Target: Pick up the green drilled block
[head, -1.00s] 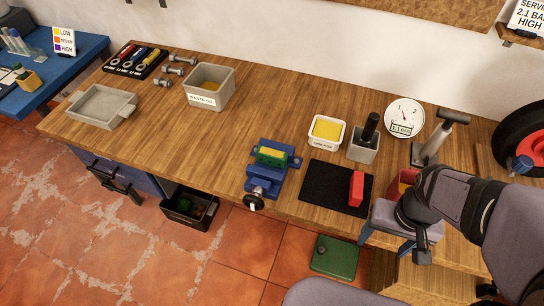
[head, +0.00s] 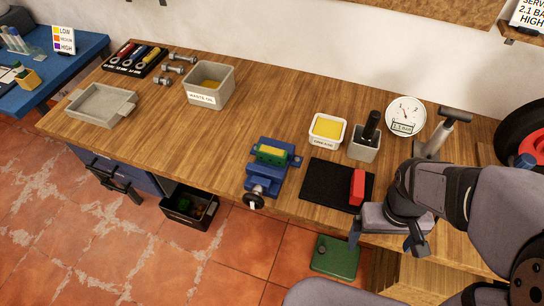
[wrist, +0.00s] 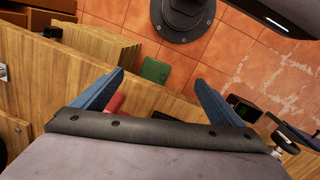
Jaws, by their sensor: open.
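The green drilled block (head: 271,155) appears to be the green piece with a yellowish top between the jaws of the blue vise (head: 264,180) near the bench's front edge. Its holes are too small to make out. My gripper (head: 386,243) is open and empty at the front edge of the bench, well to the right of the vise. Its two blue fingers also show spread apart in the wrist view (wrist: 160,78), with nothing between them. I cannot make out the block in the wrist view.
A red block (head: 357,187) stands on a black mat (head: 323,184) between vise and gripper. Behind are a yellow-filled tub (head: 327,130), a grey holder (head: 364,149), a gauge (head: 405,117) and a pump (head: 440,135).

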